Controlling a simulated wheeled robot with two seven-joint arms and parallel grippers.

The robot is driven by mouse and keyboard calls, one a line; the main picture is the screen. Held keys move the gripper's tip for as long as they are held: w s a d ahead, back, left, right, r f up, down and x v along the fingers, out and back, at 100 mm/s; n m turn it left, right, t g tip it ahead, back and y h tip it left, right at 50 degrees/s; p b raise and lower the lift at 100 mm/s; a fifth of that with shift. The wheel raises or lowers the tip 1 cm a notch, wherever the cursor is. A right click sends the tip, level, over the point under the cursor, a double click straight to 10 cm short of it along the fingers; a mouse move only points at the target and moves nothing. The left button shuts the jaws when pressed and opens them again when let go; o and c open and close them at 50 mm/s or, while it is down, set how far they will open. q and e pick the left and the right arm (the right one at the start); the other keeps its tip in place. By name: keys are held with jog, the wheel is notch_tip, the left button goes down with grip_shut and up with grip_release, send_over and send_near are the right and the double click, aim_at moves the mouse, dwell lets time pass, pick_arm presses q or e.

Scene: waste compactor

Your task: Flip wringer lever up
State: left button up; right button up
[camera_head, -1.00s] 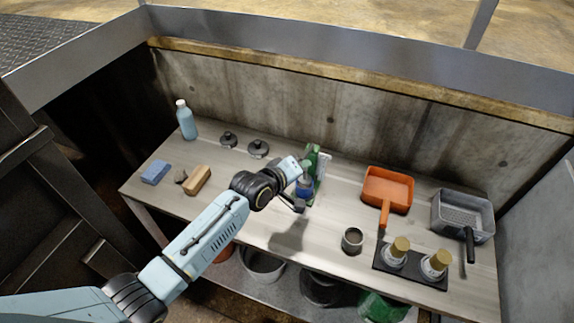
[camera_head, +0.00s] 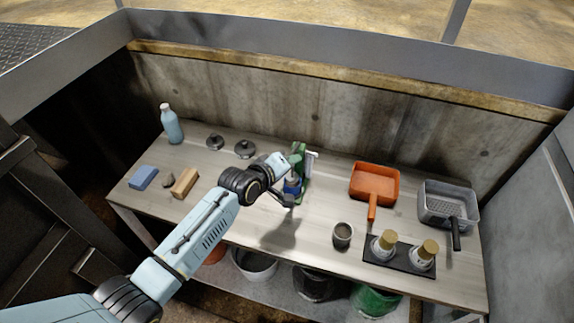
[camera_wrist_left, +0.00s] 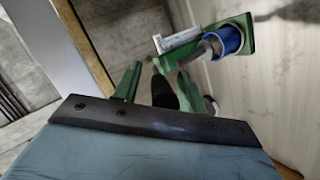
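The wringer (camera_head: 299,158) is a green upright frame on the bench, with a blue part and a pale bar at its upper right. In the left wrist view its green frame (camera_wrist_left: 236,30) shows a blue cylinder (camera_wrist_left: 226,40), a pale grey bar (camera_wrist_left: 178,40) and lower green parts (camera_wrist_left: 128,82). Which part is the lever is unclear. My left gripper (camera_head: 287,198) is close beside the wringer's front and left side. A dark finger-like shape (camera_wrist_left: 165,92) shows near the green parts; contact cannot be told. The finger opening is hidden. My right gripper is out of view.
An orange dustpan (camera_head: 374,185), a grey tray (camera_head: 449,207), a dark cup (camera_head: 343,235) and two brass-topped items on a black mat stand right. A bottle (camera_head: 171,126), sponge (camera_head: 143,177) and brush (camera_head: 185,183) stand left. A concrete wall closes the back.

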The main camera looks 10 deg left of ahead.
pick_arm(q)
jog(key=v, duration=1.3)
jog(key=shift+s+p, duration=0.2)
jog(key=shift+p, duration=0.2)
jog(key=shift+a, duration=0.1)
jog(key=s+a+f+m+g+y, duration=0.2)
jog(key=s+a+m, duration=0.1)
jog(key=s, duration=0.5)
jog(key=s+a+f+m+g+y, duration=0.1)
jog(key=s+a+m+g+y, duration=0.2)
jog(key=s, duration=0.5)
jog(key=s+a+f+m+g+y, duration=0.1)
jog(key=s+a+f+m+g, duration=0.2)
jog(key=s, duration=0.6)
notch_tip(320, 180, down, 29)
jog(key=s+a+b, duration=0.1)
jog(key=b, duration=0.6)
jog(key=s+a+f+b, duration=0.1)
jog(key=s+f+b, duration=0.2)
jog(key=s+f, duration=0.5)
jog(key=s+a+f+g+b, duration=0.1)
jog(key=s+f+b, duration=0.3)
jog(key=s+f, duration=0.5)
notch_tip(320, 180, down, 7)
jog(key=shift+a+r+g, duration=0.15)
jog(key=shift+a+g, duration=0.15)
jog(key=shift+a, duration=0.25)
